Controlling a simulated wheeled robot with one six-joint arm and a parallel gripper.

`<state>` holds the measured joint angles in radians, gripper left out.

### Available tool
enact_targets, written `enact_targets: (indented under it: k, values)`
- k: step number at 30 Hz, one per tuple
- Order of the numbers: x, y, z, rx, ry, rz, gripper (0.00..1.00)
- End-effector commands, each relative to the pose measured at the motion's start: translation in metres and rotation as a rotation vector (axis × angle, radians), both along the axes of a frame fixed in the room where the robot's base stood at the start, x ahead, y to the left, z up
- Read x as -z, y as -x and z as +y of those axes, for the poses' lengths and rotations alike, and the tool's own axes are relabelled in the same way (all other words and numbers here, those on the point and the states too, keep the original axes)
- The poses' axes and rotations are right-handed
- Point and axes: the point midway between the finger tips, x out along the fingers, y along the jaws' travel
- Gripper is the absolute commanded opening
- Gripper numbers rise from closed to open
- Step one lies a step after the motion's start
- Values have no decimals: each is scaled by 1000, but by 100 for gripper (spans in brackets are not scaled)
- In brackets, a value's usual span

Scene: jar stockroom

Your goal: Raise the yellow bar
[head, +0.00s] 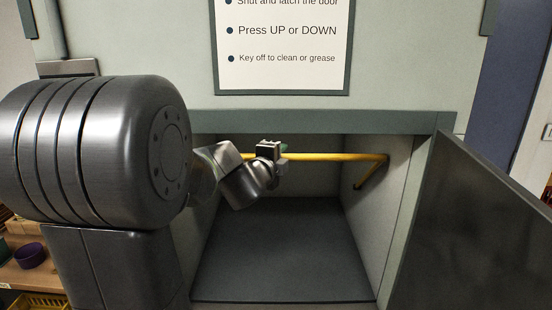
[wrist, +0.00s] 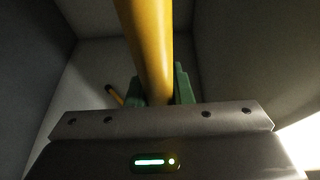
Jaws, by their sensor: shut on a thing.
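The yellow bar (head: 330,157) runs level across the upper part of an open compartment in the head view. Its right end bends down along the compartment's right wall. My gripper (head: 278,156) is at the left part of the bar and shut on it. In the wrist view the yellow bar (wrist: 148,45) passes between my gripper's green fingers (wrist: 158,90). A short yellow piece shows at the left in the wrist view. The bar's left part is hidden behind my gripper and arm in the head view.
The compartment has a dark floor (head: 285,245) that is clear. A dark door (head: 478,235) stands open at the right. A sign (head: 282,45) hangs above the opening. A wooden shelf with a purple bowl (head: 30,255) and a yellow basket (head: 38,301) is at the lower left.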

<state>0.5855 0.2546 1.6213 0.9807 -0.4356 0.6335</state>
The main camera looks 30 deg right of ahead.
Motion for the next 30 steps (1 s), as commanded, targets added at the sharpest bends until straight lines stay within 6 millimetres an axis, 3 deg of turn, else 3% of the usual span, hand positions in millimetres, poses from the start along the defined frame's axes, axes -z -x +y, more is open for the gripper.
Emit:
enact_targets:
  k: [15, 16, 19, 30]
  values:
    - [2, 0, -1, -5, -8, 7, 0]
    - [2, 0, -1, -5, -8, 7, 24]
    - [2, 0, -1, -4, -7, 6, 41]
    - [-1, 1, 0, -2, -3, 2, 41]
